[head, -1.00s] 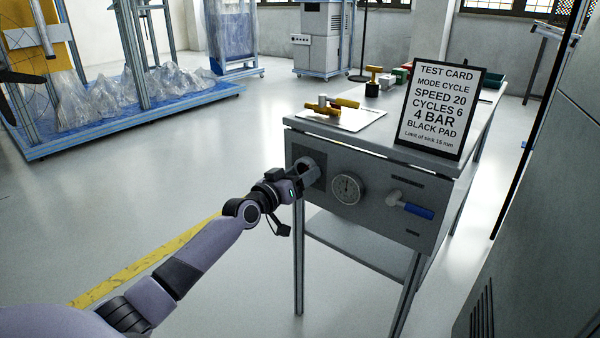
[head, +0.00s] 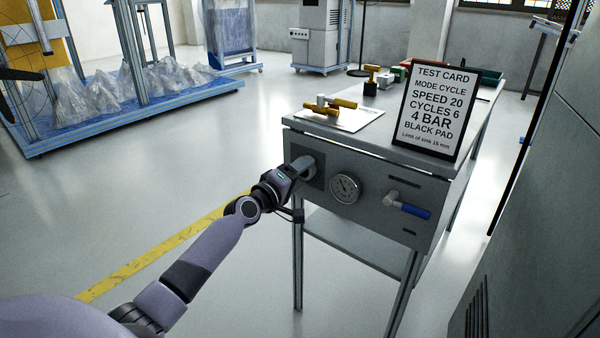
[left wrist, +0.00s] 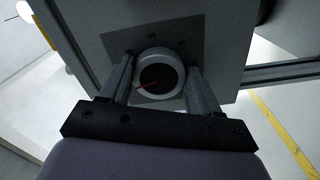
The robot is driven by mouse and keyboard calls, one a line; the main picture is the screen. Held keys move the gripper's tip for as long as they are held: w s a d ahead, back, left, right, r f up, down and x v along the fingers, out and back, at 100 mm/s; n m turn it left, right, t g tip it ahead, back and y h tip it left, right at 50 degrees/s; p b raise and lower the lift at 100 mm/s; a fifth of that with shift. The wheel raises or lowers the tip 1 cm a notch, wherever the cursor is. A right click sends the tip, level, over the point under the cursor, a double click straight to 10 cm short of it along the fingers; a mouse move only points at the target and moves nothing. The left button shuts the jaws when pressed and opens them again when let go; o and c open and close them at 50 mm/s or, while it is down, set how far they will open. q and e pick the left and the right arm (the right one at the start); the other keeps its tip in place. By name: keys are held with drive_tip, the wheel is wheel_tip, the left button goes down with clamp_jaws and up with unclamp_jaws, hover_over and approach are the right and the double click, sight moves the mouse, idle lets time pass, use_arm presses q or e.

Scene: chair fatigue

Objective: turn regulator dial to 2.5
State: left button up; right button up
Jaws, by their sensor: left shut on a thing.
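The regulator dial is a round light-grey knob with a dark face and a red pointer line; it shows in the left wrist view (left wrist: 160,76). It sits on a dark plate (left wrist: 200,42) on the front panel of the grey bench. My left gripper (head: 302,166) is shut on the dial, with one finger on each side of it in the left wrist view (left wrist: 160,80). In the head view my gripper hides most of the dial. My right gripper is not in view.
Right of the dial on the panel are a round gauge (head: 345,189) and a valve with a blue handle (head: 409,206). A test card (head: 434,110) stands on the bench top (head: 392,137), with brass parts (head: 330,106) on a white sheet. Open floor lies left of the bench.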

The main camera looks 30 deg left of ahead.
use_arm(q)
drive_tip(key=shift+n, duration=0.8)
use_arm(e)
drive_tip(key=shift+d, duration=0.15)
use_arm(q)
drive_tip(key=o, duration=1.1)
drive_tip(key=shift+c, duration=0.2)
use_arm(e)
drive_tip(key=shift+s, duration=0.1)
use_arm(q)
drive_tip(key=shift+s, duration=0.15)
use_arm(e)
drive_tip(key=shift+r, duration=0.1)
use_arm(q)
drive_tip(key=s+p, duration=0.2)
drive_tip(key=s, duration=0.5)
drive_tip(key=shift+a, duration=0.25)
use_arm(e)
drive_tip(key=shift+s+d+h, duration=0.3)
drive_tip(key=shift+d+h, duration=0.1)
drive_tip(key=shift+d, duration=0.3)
